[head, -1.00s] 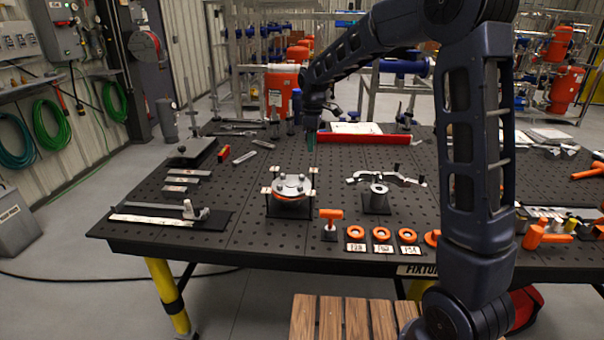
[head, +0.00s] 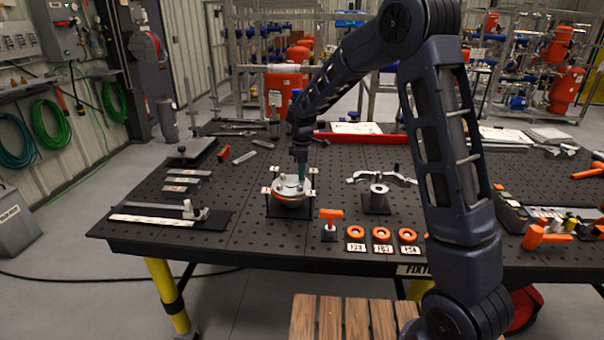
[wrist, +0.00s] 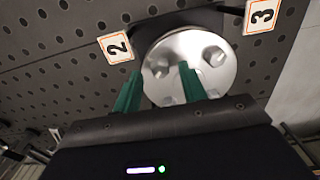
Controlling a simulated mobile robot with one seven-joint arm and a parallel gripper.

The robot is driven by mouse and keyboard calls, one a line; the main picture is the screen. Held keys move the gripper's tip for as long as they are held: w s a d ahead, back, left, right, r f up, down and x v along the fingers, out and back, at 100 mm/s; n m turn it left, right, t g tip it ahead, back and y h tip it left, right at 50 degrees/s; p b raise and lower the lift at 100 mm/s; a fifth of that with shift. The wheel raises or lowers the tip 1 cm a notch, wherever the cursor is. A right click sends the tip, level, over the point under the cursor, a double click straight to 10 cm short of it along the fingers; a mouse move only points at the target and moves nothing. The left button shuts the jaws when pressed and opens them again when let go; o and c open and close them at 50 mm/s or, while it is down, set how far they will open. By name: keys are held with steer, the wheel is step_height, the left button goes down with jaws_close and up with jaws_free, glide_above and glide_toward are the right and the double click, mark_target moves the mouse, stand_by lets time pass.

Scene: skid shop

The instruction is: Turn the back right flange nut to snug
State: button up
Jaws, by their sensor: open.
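The round metal flange (head: 291,198) sits on a dark stand on the table, with an orange ring under its disc. In the wrist view the pale disc (wrist: 185,48) carries several bolt heads or nuts. One nut (wrist: 159,71) shows between the tips of my two green fingers. Another nut (wrist: 214,55) is clear of them. My gripper (head: 301,176) points down over the back right part of the flange and hides the back right nut in the head view. In the wrist view my gripper (wrist: 161,72) is open; I cannot tell whether it touches the nut.
Number tags 2 (wrist: 117,46) and 3 (wrist: 261,15) stand around the flange.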

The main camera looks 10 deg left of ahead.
steer(key=shift+f, duration=0.65)
jaws_close()
